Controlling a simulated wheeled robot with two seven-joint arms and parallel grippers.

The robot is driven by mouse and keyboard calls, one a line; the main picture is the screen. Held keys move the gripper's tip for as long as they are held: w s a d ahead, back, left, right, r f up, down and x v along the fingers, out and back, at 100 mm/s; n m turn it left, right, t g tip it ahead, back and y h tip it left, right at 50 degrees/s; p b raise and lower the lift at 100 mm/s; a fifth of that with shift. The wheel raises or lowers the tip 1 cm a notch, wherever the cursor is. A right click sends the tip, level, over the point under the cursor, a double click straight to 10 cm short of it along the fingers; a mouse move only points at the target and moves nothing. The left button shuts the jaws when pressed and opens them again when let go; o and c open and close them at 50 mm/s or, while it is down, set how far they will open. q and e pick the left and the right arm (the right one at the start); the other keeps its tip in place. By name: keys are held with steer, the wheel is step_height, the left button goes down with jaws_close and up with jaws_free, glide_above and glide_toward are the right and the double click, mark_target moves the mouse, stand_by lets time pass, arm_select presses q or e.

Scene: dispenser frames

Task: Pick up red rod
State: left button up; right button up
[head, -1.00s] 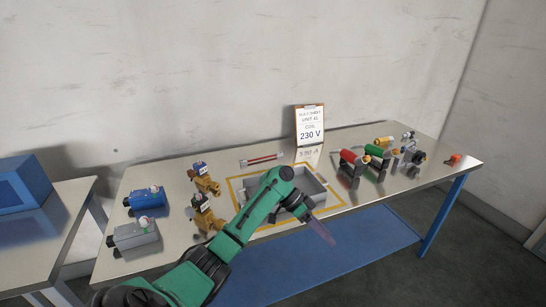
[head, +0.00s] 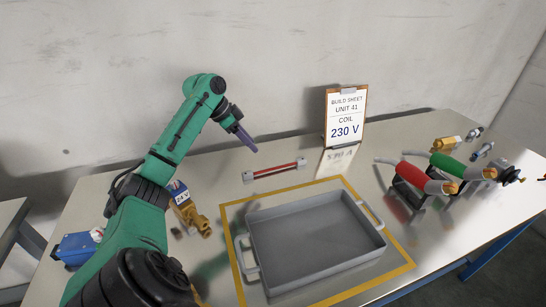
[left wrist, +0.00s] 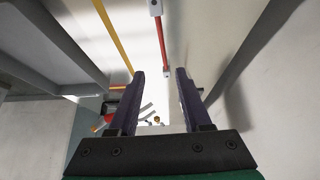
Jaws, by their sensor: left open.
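The red rod (head: 275,170) lies near the back of the table, behind the grey tray, with a pale block at each end. My right gripper is not in view.
The grey tray (head: 255,267) sits inside a yellow outline. A build sheet (head: 345,118) reading 230 V stands behind it. A brass valve (head: 188,215) and a blue unit (head: 73,249) are at left. Red (head: 413,175) and green (head: 446,162) cylinders sit at right.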

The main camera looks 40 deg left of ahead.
arm_select(q)
steer(key=a, duration=0.1)
steer(key=p, duration=0.2)
glide_toward(271, 168)
steer(key=shift+w+d, duration=0.6)
steer(key=shift+d, duration=0.35)
steer(key=x, duration=0.2)
steer(key=p+x, duration=0.1)
steer(key=x, duration=0.1)
steer(key=a+x, duration=0.1)
steer(key=x, duration=0.2)
steer(key=shift+f, duration=0.2)
steer(key=shift+w+f, duration=0.1)
steer(key=shift+f, duration=0.15)
steer(key=c, duration=0.6)
jaws_close()
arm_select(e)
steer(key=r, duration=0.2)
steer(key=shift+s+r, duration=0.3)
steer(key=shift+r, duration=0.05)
